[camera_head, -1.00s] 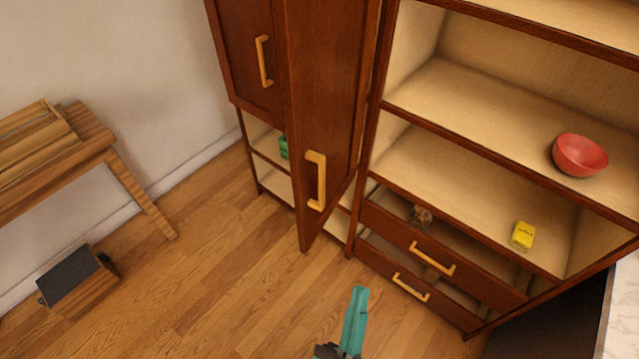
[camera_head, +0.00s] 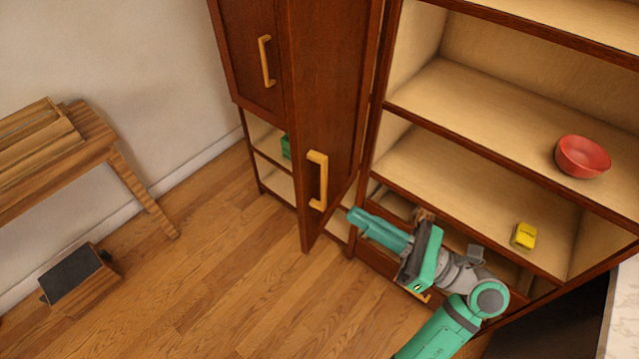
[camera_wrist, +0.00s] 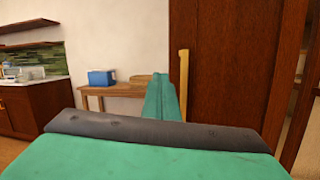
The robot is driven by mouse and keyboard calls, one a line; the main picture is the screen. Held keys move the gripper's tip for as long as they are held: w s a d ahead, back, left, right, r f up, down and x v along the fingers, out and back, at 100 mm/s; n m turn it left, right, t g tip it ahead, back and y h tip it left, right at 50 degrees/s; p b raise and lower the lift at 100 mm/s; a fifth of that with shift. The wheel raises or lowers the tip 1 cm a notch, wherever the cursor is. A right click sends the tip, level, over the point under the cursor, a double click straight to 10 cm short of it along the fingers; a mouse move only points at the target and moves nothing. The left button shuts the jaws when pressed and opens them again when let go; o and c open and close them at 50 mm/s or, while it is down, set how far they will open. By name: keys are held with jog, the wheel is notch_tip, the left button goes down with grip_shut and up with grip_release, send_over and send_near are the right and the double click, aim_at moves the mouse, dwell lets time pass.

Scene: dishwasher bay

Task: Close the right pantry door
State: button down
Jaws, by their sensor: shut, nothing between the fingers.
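The right pantry door (camera_head: 330,95) stands swung open, its dark red-brown panel jutting out from the cabinet. Its yellow handle (camera_head: 317,181) is on the panel near the free edge. My gripper (camera_head: 354,214) is shut and empty, just right of the door's lower part; I cannot tell whether it touches the door. The left pantry door (camera_head: 245,50) is closed.
Open shelves to the right hold a red bowl (camera_head: 582,156) and a yellow packet (camera_head: 523,236). A green item (camera_head: 286,146) sits on a low shelf behind the door. A wooden bench (camera_head: 95,135) stands left. The floor in front of the door is clear.

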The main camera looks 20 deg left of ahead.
aim_at(305, 179)
jog(key=w+d+n+h, duration=0.2)
jog(key=w+d+h, duration=0.1)
jog(key=a, duration=0.4)
jog(key=w+a, duration=0.1)
jog(key=a, duration=0.4)
jog(key=w+a, duration=0.1)
jog(key=a, duration=0.3)
jog(key=shift+a+f, duration=0.1)
jog(key=shift+a, duration=0.2)
jog(key=shift+w, duration=0.1)
jog(key=shift+a, duration=0.1)
